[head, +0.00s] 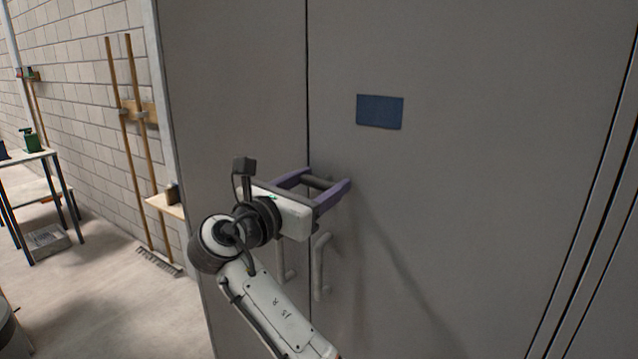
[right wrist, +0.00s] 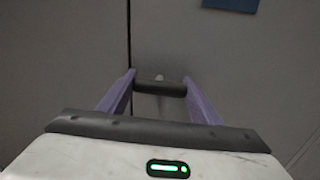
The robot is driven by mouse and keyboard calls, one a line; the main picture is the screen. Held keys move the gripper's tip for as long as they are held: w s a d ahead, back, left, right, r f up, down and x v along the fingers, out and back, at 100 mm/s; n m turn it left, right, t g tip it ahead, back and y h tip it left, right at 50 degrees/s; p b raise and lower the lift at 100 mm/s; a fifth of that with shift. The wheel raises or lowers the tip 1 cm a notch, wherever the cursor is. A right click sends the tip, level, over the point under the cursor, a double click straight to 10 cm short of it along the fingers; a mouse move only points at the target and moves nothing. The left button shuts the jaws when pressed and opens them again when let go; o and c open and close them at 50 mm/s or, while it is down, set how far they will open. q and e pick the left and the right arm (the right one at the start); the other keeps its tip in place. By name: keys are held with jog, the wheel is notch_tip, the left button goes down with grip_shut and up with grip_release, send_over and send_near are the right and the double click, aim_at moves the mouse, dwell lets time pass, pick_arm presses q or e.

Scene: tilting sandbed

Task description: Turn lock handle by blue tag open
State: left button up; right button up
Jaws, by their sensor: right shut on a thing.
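The blue tag (head: 380,111) is a flat rectangle on the right grey door, above and right of my right gripper; its lower edge also shows in the right wrist view (right wrist: 231,4). My right gripper (head: 320,184) has purple fingers and is shut on the lock handle, a dark bar (right wrist: 160,89) lying roughly level between the fingertips. The bar sits just right of the seam between the two doors. A small pale spot shows just above the bar in the wrist view. The gripper body hides part of the area below. My left gripper is in neither view.
Two pale upright pull handles (head: 320,267) hang below the gripper, one on each side of the seam. Wooden-handled tools (head: 129,140) lean on the brick wall at left. A table (head: 25,155) with a green can (head: 30,139) stands further left. The floor before the wall is mostly clear.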

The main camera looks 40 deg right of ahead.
jog(key=m, duration=0.8)
jog(key=shift+f+m, duration=0.1)
jog(key=shift+m, duration=0.2)
jog(key=m+b, duration=0.1)
jog(key=m, duration=0.2)
jog(key=shift+s+f+m+b, duration=0.1)
jog(key=shift+m+b, duration=0.2)
jog(key=shift+b, duration=0.1)
jog(key=m+b, duration=0.1)
jog(key=m, duration=0.2)
jog(key=shift+b, duration=0.3)
jog(key=shift+m+b, duration=0.4)
jog(key=shift+m, duration=0.5)
jog(key=o, duration=1)
